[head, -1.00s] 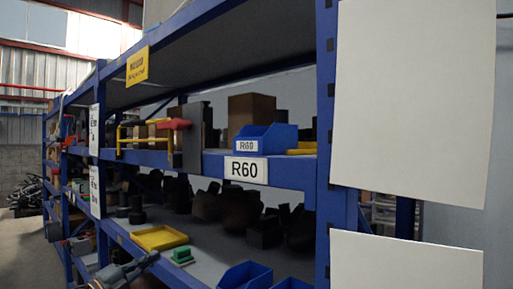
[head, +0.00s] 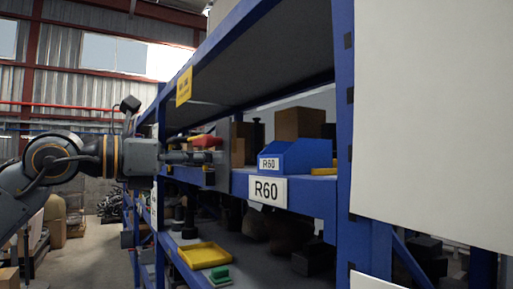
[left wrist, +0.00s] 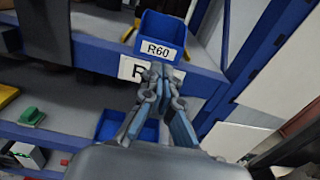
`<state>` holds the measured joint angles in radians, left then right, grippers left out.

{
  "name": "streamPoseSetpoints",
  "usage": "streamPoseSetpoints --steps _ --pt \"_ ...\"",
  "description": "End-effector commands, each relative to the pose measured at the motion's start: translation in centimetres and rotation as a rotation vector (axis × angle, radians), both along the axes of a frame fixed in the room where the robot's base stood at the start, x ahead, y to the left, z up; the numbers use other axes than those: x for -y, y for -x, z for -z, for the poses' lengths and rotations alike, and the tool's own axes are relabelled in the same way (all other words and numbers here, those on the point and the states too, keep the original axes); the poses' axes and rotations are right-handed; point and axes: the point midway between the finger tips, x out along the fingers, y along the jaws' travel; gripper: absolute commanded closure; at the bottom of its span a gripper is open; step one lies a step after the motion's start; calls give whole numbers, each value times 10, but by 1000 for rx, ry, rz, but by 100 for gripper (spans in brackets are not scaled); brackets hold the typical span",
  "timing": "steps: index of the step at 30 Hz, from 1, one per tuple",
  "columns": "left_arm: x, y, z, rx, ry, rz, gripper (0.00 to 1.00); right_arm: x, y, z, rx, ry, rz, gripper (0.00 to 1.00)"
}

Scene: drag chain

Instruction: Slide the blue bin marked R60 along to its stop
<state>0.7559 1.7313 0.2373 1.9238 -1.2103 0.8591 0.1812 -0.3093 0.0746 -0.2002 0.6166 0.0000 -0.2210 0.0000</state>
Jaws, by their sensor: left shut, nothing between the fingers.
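The blue bin marked R60 (head: 300,156) stands upright on the middle shelf, above the shelf's own R60 label (head: 267,189). In the left wrist view the bin (left wrist: 163,28) is just beyond the fingertips, its label facing me. My left gripper (head: 220,157) is shut and empty, left of the bin in the head view. In the left wrist view its closed fingertips (left wrist: 160,70) are below the bin's label and partly cover the shelf label. I cannot tell whether they touch anything. No stop can be made out for certain. My right gripper is not in view.
A dark upright plate with a red part (head: 207,143) stands left of the bin. A brown box (head: 298,122) is behind it and a yellow piece (head: 323,171) to its right. A blue rack post (head: 341,120) stands further right. The lower shelf holds a yellow tray (head: 204,255).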

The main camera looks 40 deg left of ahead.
Motion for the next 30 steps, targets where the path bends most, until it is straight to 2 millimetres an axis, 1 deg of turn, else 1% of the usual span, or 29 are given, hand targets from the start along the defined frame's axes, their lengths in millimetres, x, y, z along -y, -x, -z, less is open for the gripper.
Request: streamPoseSetpoints --steps 1,3,9,12,19,30 --pt "5 -12 -6 -9 -2 0 100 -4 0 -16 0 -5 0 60" --pt "11 -26 -6 -9 -1 1 100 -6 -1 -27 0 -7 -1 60" --pt "23 -58 -5 -6 0 0 100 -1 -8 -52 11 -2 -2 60" --pt "29 -70 -4 -6 0 2 100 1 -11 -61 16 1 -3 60" --pt "34 -83 -1 -2 2 1 100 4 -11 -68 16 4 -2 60" --pt "35 -85 0 0 2 2 100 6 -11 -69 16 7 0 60"
